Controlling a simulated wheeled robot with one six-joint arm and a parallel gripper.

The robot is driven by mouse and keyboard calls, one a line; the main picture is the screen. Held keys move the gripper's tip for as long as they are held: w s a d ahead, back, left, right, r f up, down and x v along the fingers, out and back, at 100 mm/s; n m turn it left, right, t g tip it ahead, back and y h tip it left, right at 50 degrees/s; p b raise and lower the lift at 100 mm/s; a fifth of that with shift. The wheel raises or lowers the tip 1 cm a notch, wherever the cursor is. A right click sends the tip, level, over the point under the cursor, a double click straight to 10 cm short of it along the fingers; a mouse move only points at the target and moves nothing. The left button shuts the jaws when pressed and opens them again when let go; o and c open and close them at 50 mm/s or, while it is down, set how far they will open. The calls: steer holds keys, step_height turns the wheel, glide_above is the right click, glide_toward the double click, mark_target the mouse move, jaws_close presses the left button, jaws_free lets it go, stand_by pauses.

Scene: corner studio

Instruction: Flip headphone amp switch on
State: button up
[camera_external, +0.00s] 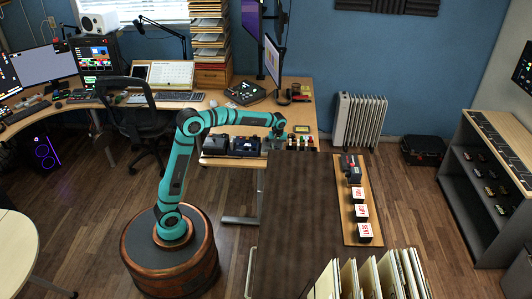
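My teal arm reaches right over the desk's front edge. My gripper (279,134) is at its end, just right of two dark box-shaped devices (246,146) on a wooden ledge. It is too small to tell whether the fingers are open or shut. No switch can be made out at this size.
Small items (301,141) stand close to the right of my gripper. A dark brown surface (297,215) lies in front, with a wooden board of labelled blocks (360,212) to its right. Monitors (273,58) rise behind. An office chair (128,110) stands left.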

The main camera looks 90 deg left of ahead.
step_height(320, 180, up, 17)
steer(key=d, duration=0.2)
steer(key=shift+d+r, duration=0.15)
stand_by(0.3)
stand_by(0.4)
